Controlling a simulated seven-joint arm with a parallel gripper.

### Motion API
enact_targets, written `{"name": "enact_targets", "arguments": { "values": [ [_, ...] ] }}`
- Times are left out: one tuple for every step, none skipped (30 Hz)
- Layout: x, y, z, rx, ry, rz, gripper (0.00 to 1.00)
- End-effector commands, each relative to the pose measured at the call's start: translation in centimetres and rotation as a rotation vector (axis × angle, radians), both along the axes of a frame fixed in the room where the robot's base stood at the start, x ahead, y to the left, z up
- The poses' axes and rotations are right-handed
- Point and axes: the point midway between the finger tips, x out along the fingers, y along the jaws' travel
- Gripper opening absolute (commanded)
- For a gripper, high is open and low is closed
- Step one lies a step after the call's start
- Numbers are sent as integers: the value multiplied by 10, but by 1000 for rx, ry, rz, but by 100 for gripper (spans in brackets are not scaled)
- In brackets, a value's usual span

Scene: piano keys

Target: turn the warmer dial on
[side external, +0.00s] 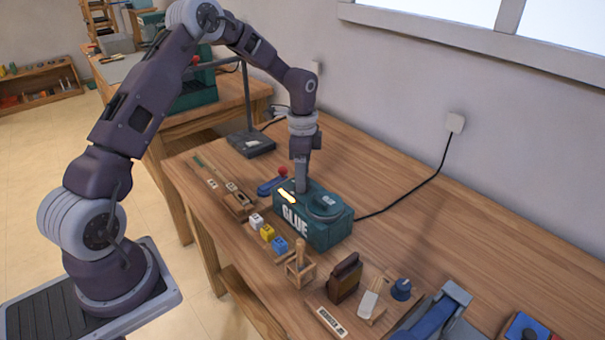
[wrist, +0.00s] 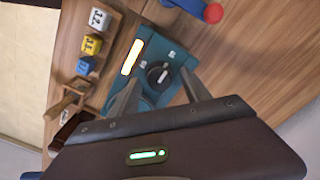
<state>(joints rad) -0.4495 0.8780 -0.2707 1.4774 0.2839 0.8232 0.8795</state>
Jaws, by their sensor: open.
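The glue warmer (side external: 322,230) is a teal box marked GLUE, standing on the workbench. Its dial (wrist: 158,74) is a dark round knob with a pale pointer mark, with small white labels on either side. A bright yellow-white strip (side external: 287,196) glows on the warmer's top, and the strip also shows in the wrist view (wrist: 131,57). My gripper (side external: 301,188) points down at the warmer's top. In the wrist view its fingers (wrist: 159,78) are spread, one to each side of the dial, with nothing held. I cannot tell whether they touch the dial. In the side view the gripper hides the dial.
Small numbered blocks in white, yellow and blue (side external: 280,245) stand in front of the warmer. A wooden holder (side external: 300,268) and brown block (side external: 345,277) stand nearby. A red-knobbed blue lever (side external: 272,186) is behind. A black cable (side external: 410,194) runs to the wall.

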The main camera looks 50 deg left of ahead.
Motion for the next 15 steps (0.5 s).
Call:
{"name": "enact_targets", "arguments": {
  "values": [
    [0,0,1,0,0,0,56],
    [0,0,3,0,0,0,56],
    [0,0,8,1,-2,0,56],
    [1,0,14,2,-4,0,56],
    [0,0,20,1,-3,0,56],
    [1,1,29,3,-4,0,56],
    [1,1,36,3,-4,1,56],
    [1,1,42,2,-5,2,56],
    [1,0,50,2,-5,1,56],
    [0,0,55,1,-3,0,56],
    [1,0,59,2,-4,0,56],
    [1,0,64,1,-3,0,56],
    [0,0,67,2,-2,0,56],
    [0,0,69,1,-2,0,56],
    [0,0,71,0,-1,0,56]
  ]
}}
